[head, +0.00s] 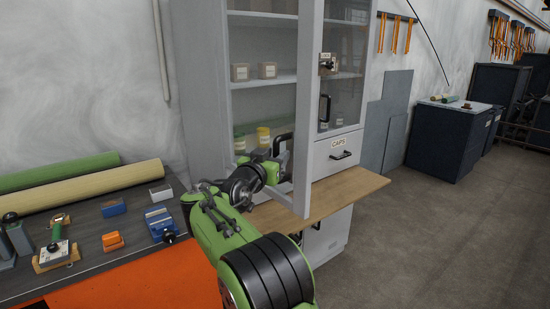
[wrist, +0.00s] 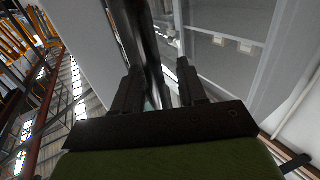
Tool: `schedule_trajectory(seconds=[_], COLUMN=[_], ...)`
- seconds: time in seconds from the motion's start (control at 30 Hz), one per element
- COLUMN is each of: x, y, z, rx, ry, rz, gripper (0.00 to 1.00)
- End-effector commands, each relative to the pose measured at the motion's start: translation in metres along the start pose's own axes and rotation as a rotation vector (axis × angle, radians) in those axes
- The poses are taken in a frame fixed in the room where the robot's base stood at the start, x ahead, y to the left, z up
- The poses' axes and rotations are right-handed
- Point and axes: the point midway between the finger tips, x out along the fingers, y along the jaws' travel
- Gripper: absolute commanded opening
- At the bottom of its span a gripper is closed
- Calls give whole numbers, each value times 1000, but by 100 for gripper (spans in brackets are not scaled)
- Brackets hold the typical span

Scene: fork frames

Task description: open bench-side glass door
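The bench-side glass door (head: 306,100) of the grey cabinet stands swung out, seen nearly edge-on in the head view. The shelves behind it show uncovered to its left. Its black bar handle (head: 290,137) is on the door's left face, partly hidden by my gripper (head: 276,146). In the wrist view the dark handle bar (wrist: 150,45) runs between the two fingers of my gripper (wrist: 160,72). The bar lies close to the left finger, with a gap to the right finger. The fingers are apart; contact with the bar cannot be told.
The other glass door (head: 341,75) is closed, with a latch and handle. Below it is a drawer labelled CAPS (head: 338,152). A wooden ledge (head: 350,188) juts out under the doors. A workbench (head: 110,240) with tools and rolls stands at left. Floor (head: 430,240) at right is clear.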

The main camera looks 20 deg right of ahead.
Motion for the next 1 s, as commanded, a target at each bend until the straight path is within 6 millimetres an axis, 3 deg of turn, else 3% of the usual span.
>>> schedule_trajectory(seconds=[0.17, 0.27, 0.7, 0.83, 1.0], x=[-1, -13, -131, -151, -158], y=[0, 0, -2, -1, 0], z=[0, 0, 0, 0, 0], rx=[0, -1, -2, -1, 0], ry=[0, -1, -1, 0, 1], rz=[1, -1, -6, -3, 2], gripper=[41, 41, 41, 41, 41])
